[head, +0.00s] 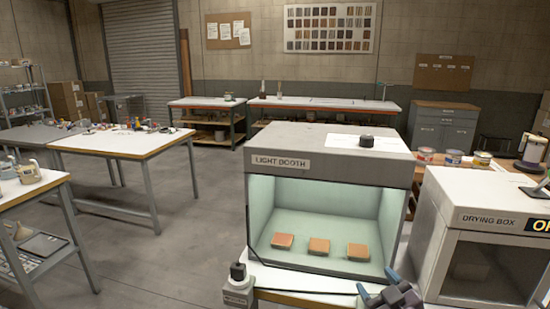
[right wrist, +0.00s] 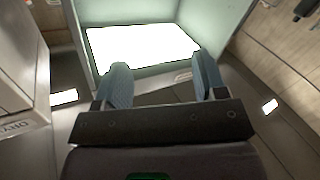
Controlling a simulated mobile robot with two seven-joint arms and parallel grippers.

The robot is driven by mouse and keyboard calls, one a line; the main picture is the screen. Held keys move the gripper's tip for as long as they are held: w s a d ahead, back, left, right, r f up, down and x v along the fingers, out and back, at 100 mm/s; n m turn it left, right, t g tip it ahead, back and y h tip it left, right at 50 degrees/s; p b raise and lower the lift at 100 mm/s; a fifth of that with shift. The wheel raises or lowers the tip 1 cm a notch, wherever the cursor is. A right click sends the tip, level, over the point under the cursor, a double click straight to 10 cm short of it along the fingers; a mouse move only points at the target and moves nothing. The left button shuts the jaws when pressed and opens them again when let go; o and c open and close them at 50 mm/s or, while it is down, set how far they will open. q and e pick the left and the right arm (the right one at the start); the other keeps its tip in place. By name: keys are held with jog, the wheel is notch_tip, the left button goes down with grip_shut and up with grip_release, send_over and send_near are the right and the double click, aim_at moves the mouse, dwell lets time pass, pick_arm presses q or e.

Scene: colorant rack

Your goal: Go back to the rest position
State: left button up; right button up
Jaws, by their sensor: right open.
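My right gripper (head: 378,285) shows at the bottom edge of the head view, in front of the light booth's lower right corner. In the right wrist view its two blue-grey fingers (right wrist: 162,76) stand wide apart with nothing between them. The light booth (head: 335,150) stands on a bench, its front open and its inside lit pale green. Three orange-brown blocks (head: 319,246) lie in a row on its floor, apart from the gripper. The right wrist view shows the booth's bright white panel (right wrist: 142,50) beyond the fingers. My left gripper is not in view.
A drying box (head: 445,205) with a dark front window stands close on the right of the booth. A small dark-topped device (head: 238,285) sits by the booth's lower left corner. Worktables (head: 120,142) stand at the left, with open floor (head: 180,250) between.

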jog(key=s+d+f+m+g+h, duration=0.2)
jog(key=s+f+m, duration=0.1)
jog(key=s+f, duration=0.8)
jog(key=s+d+f+m+g+h, duration=0.2)
jog(key=s+d+f+m+g, duration=0.1)
jog(key=s+f, duration=0.8)
jog(key=shift+s+d+g, duration=0.2)
jog(key=shift+s+g, duration=0.1)
jog(key=shift+s, duration=0.6)
dwell(1.7)
